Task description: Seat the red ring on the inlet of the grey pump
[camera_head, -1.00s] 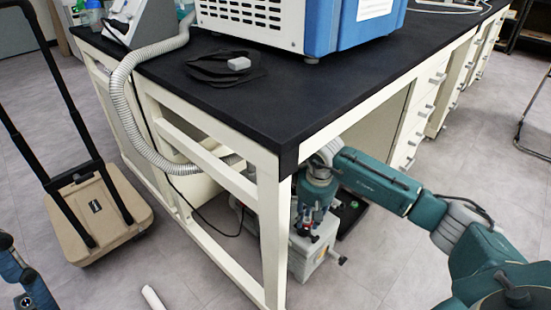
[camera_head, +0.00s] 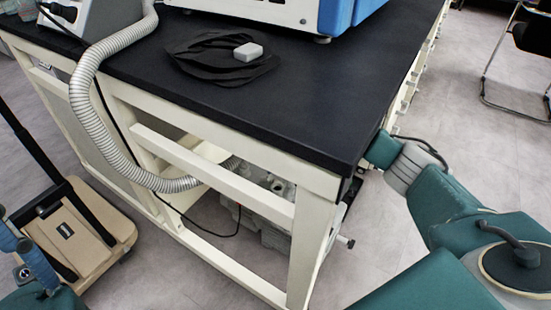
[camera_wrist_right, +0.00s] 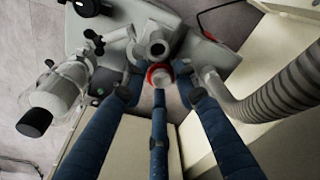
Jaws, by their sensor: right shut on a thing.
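The red ring (camera_wrist_right: 150,74) is between the fingertips of my right gripper (camera_wrist_right: 160,84), which is shut on it, in the right wrist view. A pale round surface shows inside the ring. The grey pump (camera_wrist_right: 190,50) lies beyond, with a round open port (camera_wrist_right: 156,47) just above the ring in the picture. I cannot tell whether ring and pump touch. In the head view the pump (camera_head: 275,205) is under the bench, partly behind its frame; the tabletop hides my right gripper there. Blue parts of my left gripper (camera_head: 28,262) show at the lower left, cut off.
The black bench top (camera_head: 230,115) overhangs the pump, with pale frame bars (camera_head: 210,165) in front. A ribbed hose (camera_wrist_right: 265,105) ends close right of my right fingers. A beige cart (camera_head: 75,235) stands at the left. Open floor (camera_head: 420,75) lies beyond the bench at the right.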

